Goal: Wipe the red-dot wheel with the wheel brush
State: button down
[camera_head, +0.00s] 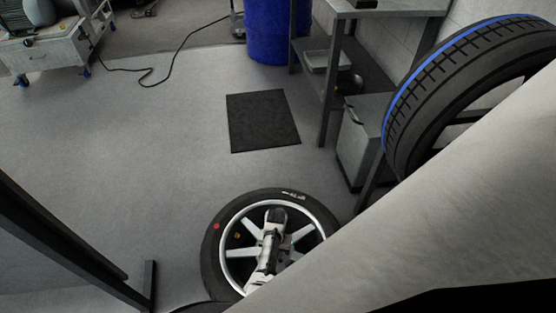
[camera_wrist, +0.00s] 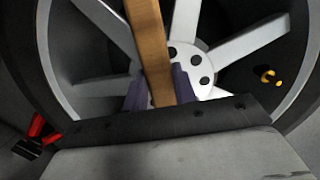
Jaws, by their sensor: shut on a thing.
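The red-dot wheel (camera_head: 210,262) lies flat on the floor at the bottom of the head view, with a red dot on its tyre. Its silver spokes and hub (camera_wrist: 205,62) fill much of the wrist view. My gripper (camera_wrist: 160,88) is over the wheel near the hub. Its purple-grey fingers are shut on the wooden handle of the wheel brush (camera_wrist: 148,40), which runs up out of the wrist view. The bristles are not visible, so I cannot tell whether the brush touches the wheel.
A tyre with a blue stripe (camera_head: 400,115) stands at the right, beside a grey bench (camera_head: 327,85) and a cabinet (camera_head: 358,145). A dark mat (camera_head: 263,120) lies beyond the wheel. A dark metal frame (camera_head: 70,240) is at lower left. Floor left of the mat is clear.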

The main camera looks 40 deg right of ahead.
jog(key=shift+r+p, duration=2.2)
jog(key=shift+r, duration=0.45)
